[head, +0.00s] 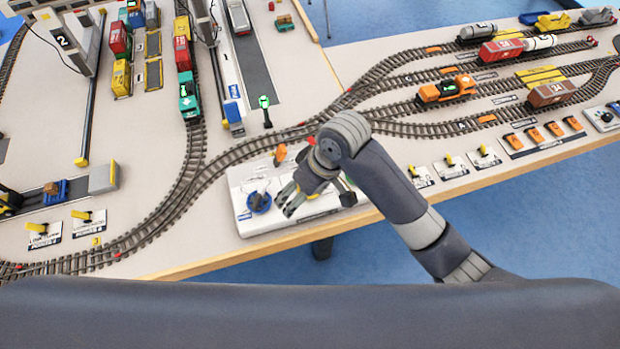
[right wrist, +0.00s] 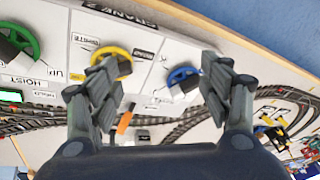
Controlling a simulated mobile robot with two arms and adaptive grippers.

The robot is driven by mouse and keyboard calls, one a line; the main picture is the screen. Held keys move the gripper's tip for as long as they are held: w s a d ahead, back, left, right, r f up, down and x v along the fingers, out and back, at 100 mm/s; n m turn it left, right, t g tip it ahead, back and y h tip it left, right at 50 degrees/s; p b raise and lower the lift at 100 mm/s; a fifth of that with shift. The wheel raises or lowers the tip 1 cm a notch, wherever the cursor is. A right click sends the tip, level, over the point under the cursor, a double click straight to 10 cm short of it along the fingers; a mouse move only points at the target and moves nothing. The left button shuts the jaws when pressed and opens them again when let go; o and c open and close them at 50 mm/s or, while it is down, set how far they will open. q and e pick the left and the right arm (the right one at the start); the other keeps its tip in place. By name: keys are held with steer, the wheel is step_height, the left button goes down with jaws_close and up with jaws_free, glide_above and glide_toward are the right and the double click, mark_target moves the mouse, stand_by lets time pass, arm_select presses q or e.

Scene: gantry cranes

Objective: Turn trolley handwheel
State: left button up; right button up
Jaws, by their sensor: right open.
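A white control panel lies at the table's front edge; it shows in the head view (head: 237,177) and fills the upper right wrist view. In the right wrist view it bears a green handwheel (right wrist: 33,38) at the left by a HOIST label, a yellow handwheel (right wrist: 125,57) and a blue handwheel (right wrist: 181,72). I cannot read which one is marked trolley. My right gripper (head: 288,199) is open and empty above the panel, its fingers (right wrist: 158,70) spread. The left finger partly covers the yellow wheel; the blue wheel shows between the fingers. The blue wheel (head: 258,203) also shows in the head view.
Curved railway track (head: 190,180) runs behind and left of the panel. An orange locomotive (head: 446,90) and wagons stand on tracks at the right. Small yellow-levered switches (head: 449,161) line the right front edge. Crane legs (head: 80,40) rise at the upper left.

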steer(key=w+d+r+n+h, duration=0.2)
steer(key=w+r+h, duration=0.25)
steer(key=w, duration=0.25)
steer(key=shift+g+y, duration=0.3)
steer(key=shift+y, duration=0.15)
steer(key=f, duration=0.5)
steer(key=f+p, duration=0.1)
steer(key=f, duration=0.4)
steer(key=shift+s+a+f, duration=0.15)
steer(key=shift+s+f, duration=0.05)
steer(key=shift+f, duration=0.1)
steer(key=c, duration=1)
